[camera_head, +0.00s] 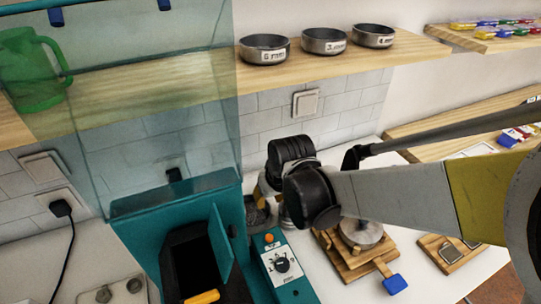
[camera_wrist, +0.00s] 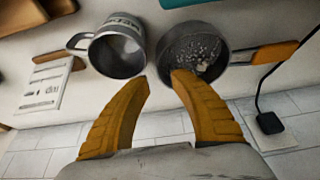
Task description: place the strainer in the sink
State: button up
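In the wrist view, a round dark metal vessel with an orange handle (camera_wrist: 240,56) looks like the strainer; its bowl (camera_wrist: 217,38) holds pale, speckled bits. My gripper (camera_wrist: 160,78) is open, its two yellow-orange fingers spread. The right fingertip overlaps the near rim of the bowl; I cannot tell whether it touches. Nothing shows between the fingers. In the head view, my arm mostly hides the gripper, and a dark rounded thing (camera_head: 258,217) beside it may be the strainer or a cup. I cannot make out a sink in either view.
A metal mug (camera_wrist: 117,50) stands close left of the bowl in the wrist view. In the head view, a teal machine (camera_head: 137,245) with a clear hopper and a teal control box (camera_head: 282,266) crowd the gripper. A wooden stand (camera_head: 352,265) stands right. Bowls (camera_head: 325,42) line the shelf.

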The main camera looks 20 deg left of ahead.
aim_at(269, 211)
jog(key=b+x, duration=0.2)
jog(key=x, duration=0.1)
jog(key=d+x, duration=0.1)
jog(key=x, duration=0.1)
jog(key=shift+a+f+b, duration=0.1)
jog(key=shift+f+b, duration=0.2)
jog(key=shift+b, duration=0.1)
jog(key=shift+s+r, duration=0.1)
jog(key=shift+r, duration=0.05)
grip_shut()
